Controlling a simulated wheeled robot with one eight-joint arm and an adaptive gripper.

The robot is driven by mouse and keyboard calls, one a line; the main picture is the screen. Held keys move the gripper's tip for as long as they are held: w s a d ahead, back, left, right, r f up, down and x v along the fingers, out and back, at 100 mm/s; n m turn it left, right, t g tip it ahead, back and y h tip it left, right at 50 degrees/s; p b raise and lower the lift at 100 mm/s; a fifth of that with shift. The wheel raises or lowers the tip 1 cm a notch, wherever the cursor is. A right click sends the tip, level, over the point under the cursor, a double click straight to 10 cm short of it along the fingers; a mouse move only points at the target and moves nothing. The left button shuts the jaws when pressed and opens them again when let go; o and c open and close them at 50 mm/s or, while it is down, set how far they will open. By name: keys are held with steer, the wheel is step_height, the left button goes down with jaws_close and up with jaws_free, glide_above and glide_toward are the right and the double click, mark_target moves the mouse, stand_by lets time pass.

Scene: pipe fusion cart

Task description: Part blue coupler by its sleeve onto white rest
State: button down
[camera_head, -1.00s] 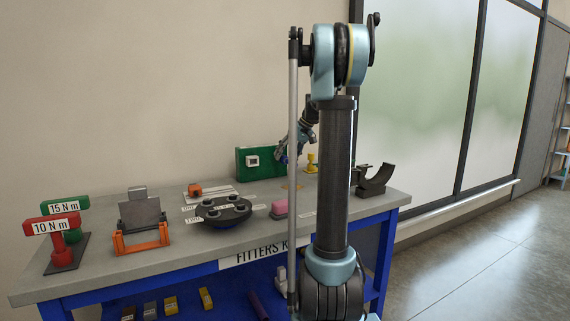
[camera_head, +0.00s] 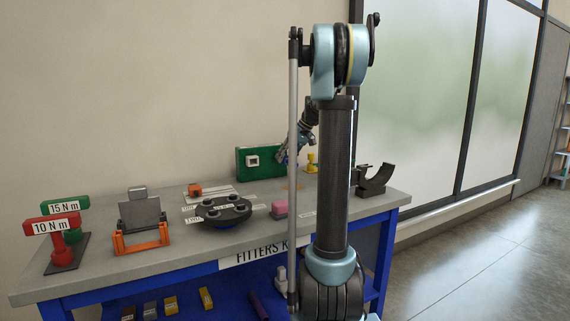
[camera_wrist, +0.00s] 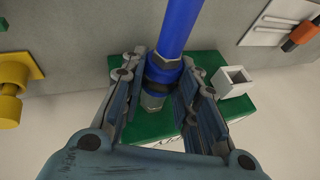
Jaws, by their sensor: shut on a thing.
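The blue coupler (camera_wrist: 162,76) shows in the wrist view, with a blue sleeve, a dark band and grey hex ends, and a blue hose (camera_wrist: 181,22) running up from it. My gripper (camera_wrist: 161,88) is shut on the coupler, one finger on each side. A green block (camera_wrist: 150,126) lies behind the coupler; I cannot tell whether they touch. A white square hollow piece (camera_wrist: 232,80), perhaps the white rest, sits on the green block to the right of my gripper. In the head view the green block (camera_head: 243,169) stands at the back of the bench, with my gripper (camera_head: 283,155) at its right edge, partly hidden.
A yellow post (camera_wrist: 10,100) is left in the wrist view. My arm hides part of the bench.

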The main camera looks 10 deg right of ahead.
steer(key=shift+s+d, duration=0.3)
steer(key=shift+s, duration=0.6)
steer(key=shift+s+d, duration=0.25)
steer(key=shift+s, duration=0.6)
steer(key=shift+s+d, duration=0.3)
steer(key=shift+s, duration=0.6)
